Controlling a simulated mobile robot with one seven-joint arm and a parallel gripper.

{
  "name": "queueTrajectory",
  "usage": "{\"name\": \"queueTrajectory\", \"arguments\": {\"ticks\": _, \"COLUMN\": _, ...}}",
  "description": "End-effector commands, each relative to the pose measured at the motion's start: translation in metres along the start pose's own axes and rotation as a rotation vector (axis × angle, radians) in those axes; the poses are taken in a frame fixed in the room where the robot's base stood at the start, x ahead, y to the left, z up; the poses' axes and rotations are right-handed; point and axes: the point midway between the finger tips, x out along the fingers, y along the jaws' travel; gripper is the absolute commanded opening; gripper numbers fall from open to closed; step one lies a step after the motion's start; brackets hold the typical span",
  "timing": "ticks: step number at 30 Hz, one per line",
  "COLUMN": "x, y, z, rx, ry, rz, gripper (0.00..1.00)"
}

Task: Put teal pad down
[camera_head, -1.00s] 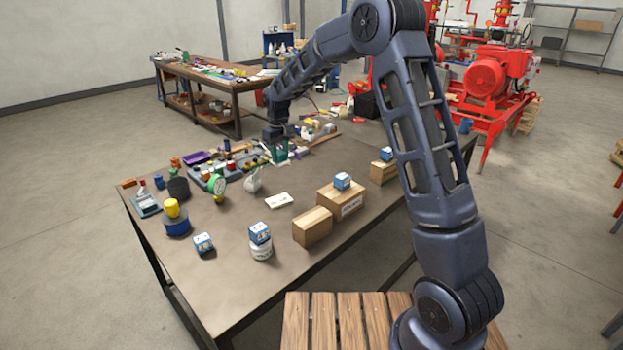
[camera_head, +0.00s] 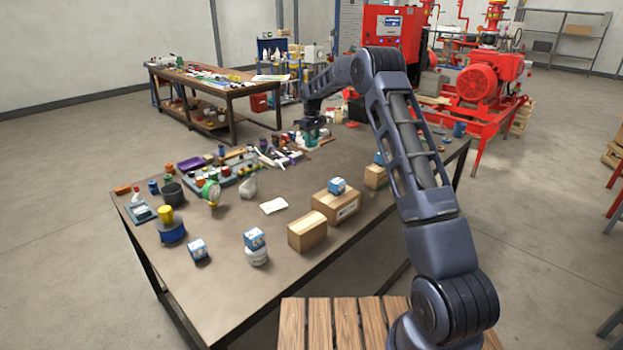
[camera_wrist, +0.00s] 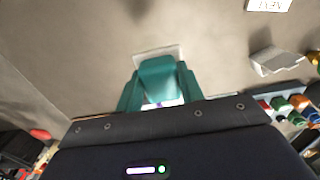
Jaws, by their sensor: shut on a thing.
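My gripper (camera_wrist: 158,95) is shut on the teal pad (camera_wrist: 158,78), which shows between its two teal fingers in the wrist view. A pale flat square edge (camera_wrist: 160,51) shows just beyond the pad; I cannot tell whether it belongs to the pad or lies apart. In the head view my gripper (camera_head: 311,143) hangs at the far part of the brown worktable (camera_head: 225,260), beside a cluster of small items. The pad's lower side is hidden, and I cannot tell whether it touches the table.
Cardboard boxes (camera_head: 307,229) with blue-white cartons stand on the near right of the table. A white card (camera_head: 273,206) lies mid-table.

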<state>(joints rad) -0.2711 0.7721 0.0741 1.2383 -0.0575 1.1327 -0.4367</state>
Motion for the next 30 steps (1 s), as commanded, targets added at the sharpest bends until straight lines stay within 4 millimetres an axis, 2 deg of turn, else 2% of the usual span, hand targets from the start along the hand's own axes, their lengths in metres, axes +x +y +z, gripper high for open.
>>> {"name": "queueTrajectory", "arguments": {"ticks": 3, "x": 0.029, "y": -0.001, "z": 0.001, "rx": 0.000, "ry": -0.003, "rz": -0.002, "gripper": 0.15}}
{"name": "queueTrajectory", "arguments": {"ticks": 15, "x": 0.111, "y": -0.001, "z": 0.000, "rx": 0.000, "ry": -0.002, "rz": -0.002, "gripper": 0.15}}
{"name": "queueTrajectory", "arguments": {"ticks": 19, "x": 0.127, "y": -0.001, "z": 0.000, "rx": 0.000, "ry": -0.001, "rz": -0.001, "gripper": 0.15}}
{"name": "queueTrajectory", "arguments": {"ticks": 26, "x": 0.139, "y": -0.001, "z": 0.000, "rx": 0.000, "ry": -0.001, "rz": 0.000, "gripper": 0.15}}
{"name": "queueTrajectory", "arguments": {"ticks": 30, "x": 0.158, "y": -0.001, "z": 0.001, "rx": 0.000, "ry": -0.003, "rz": -0.001, "gripper": 0.15}}
